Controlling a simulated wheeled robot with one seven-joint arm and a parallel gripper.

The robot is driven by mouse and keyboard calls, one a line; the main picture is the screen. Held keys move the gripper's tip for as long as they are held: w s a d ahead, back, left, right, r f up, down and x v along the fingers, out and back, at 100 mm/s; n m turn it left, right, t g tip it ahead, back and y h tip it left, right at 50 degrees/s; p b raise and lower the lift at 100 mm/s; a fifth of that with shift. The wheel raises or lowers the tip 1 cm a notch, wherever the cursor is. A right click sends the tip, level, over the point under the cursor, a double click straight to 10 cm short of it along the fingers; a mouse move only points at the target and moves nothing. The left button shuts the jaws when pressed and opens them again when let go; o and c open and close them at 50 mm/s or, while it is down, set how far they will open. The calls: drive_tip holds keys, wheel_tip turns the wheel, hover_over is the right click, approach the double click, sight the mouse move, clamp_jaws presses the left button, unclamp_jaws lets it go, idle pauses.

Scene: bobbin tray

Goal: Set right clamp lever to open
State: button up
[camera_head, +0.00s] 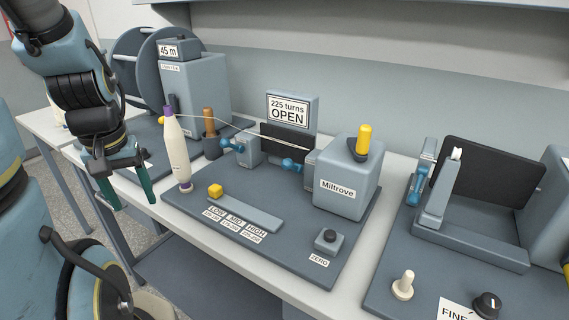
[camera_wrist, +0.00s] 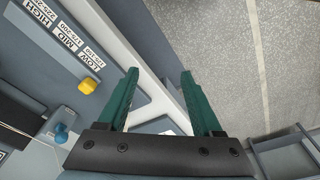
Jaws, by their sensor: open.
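The name "right clamp lever" is on no label that I can read. A yellow upright lever (camera_head: 363,140) stands in a dark mount on top of the grey Miltrove housing (camera_head: 345,188), at the right of the winding station. A sign (camera_head: 288,109) behind the station reads "225 turns OPEN". My gripper (camera_head: 135,203) is open and empty, left of the station and well away from the lever. In the wrist view its green fingers (camera_wrist: 158,73) point past the table edge.
A white cone with a purple tip (camera_head: 176,145) stands between my gripper and the station. A thread runs from near it to the station. A yellow block (camera_head: 216,191) sits on a slider bar. A black button (camera_head: 328,236) is at the front. Another fixture (camera_head: 470,225) stands right.

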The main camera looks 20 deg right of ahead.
drive_tip(key=shift+d, duration=0.1)
idle(0.4)
drive_tip(key=m+g+b, duration=0.2)
drive_tip(key=m, duration=1.5)
approach(287, 164)
drive_tip(key=shift+w+d+f, duration=0.1)
drive_tip(key=shift+w+d, duration=0.3)
drive_tip(key=shift+w, duration=0.3)
drive_tip(key=f, duration=0.3)
drive_tip(key=f+p, duration=0.1)
drive_tip(key=f, duration=0.3)
drive_tip(key=f+p, duration=0.1)
drive_tip(key=f, duration=0.2)
drive_tip(key=shift+s+f, duration=0.25)
drive_tip(key=shift+f, duration=0.05)
clamp_jaws()
